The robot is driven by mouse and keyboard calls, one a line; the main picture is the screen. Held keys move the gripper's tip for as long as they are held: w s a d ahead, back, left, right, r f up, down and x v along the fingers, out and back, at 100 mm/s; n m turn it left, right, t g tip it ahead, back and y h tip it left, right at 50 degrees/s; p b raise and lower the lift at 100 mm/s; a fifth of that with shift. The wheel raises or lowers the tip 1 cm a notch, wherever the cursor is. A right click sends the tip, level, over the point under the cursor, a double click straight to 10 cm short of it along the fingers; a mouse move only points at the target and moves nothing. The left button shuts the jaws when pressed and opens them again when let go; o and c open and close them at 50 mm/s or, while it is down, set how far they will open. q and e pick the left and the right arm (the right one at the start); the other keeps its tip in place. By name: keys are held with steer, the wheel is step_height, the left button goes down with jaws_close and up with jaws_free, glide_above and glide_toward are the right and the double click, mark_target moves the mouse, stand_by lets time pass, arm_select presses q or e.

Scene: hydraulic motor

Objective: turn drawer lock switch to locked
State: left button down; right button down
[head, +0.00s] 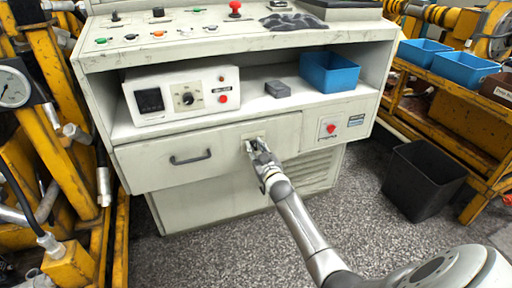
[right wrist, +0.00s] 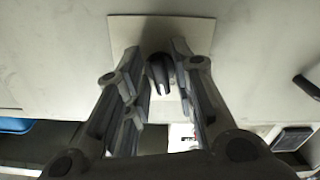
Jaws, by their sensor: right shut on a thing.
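The drawer lock switch (right wrist: 158,74) is a small dark knob on a pale square plate (right wrist: 160,28) in the right wrist view. In the head view the plate (head: 254,137) sits on the cabinet front, right of the drawer handle (head: 191,158); the knob itself is hidden there by my gripper. My right gripper (head: 256,148) is at the plate. The knob looks slightly tilted in that view. My left gripper is not in view.
A red switch on a panel (head: 328,128) is right of the lock. Above, the shelf holds a control box (head: 182,94), a grey block (head: 277,89) and a blue bin (head: 329,72). A black bin (head: 423,178) stands on the floor at right. Yellow machinery (head: 60,120) is at left.

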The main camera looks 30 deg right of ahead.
steer(key=n, duration=0.2)
steer(key=shift+n, duration=1.1)
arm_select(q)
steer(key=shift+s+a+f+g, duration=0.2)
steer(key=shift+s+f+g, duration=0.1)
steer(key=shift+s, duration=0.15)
arm_select(e)
steer(key=shift+n, duration=0.9)
steer(key=c, duration=1.5)
jaws_free()
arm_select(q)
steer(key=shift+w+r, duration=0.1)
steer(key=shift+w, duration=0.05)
arm_select(e)
steer(key=shift+s, duration=0.15)
